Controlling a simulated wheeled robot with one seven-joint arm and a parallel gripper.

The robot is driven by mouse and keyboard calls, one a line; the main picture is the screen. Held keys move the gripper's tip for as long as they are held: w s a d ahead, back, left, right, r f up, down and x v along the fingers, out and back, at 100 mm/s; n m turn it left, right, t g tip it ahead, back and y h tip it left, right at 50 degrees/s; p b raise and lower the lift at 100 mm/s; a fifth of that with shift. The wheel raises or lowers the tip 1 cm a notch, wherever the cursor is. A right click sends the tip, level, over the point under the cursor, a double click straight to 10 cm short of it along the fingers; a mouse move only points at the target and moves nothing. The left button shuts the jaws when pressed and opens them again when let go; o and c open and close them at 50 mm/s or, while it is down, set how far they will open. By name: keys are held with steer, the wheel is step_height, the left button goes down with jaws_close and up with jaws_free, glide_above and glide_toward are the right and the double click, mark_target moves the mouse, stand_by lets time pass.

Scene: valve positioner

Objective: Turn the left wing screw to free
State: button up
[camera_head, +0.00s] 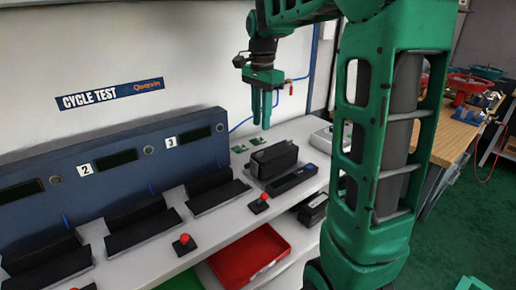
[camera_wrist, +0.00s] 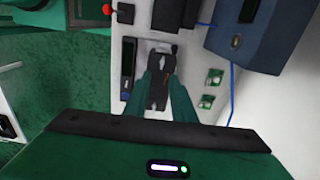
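My gripper (camera_head: 262,122) hangs pointing down above the right part of the white bench, clear of everything on it. Its two green fingers are apart, with nothing seen held between them. In the wrist view the gripper (camera_wrist: 161,78) reaches over a dark device with grey parts (camera_wrist: 158,92), and its fingers partly cover it. In the head view a black boxy unit (camera_head: 274,158) sits on the bench below the gripper; it may be the valve positioner.
A dark flat module with a small display (camera_head: 292,180) lies in front of the black unit. Small green boards (camera_head: 257,141) lie behind it. A blue test panel (camera_head: 112,168), black cradles (camera_head: 217,196) and red buttons (camera_head: 258,204) are to the left. A red tray (camera_head: 250,257) is below.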

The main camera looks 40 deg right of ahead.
mark_target(260, 154)
steer(key=f, duration=1)
steer(key=shift+w+f, duration=0.35)
steer(key=shift+f, duration=0.05)
jaws_close()
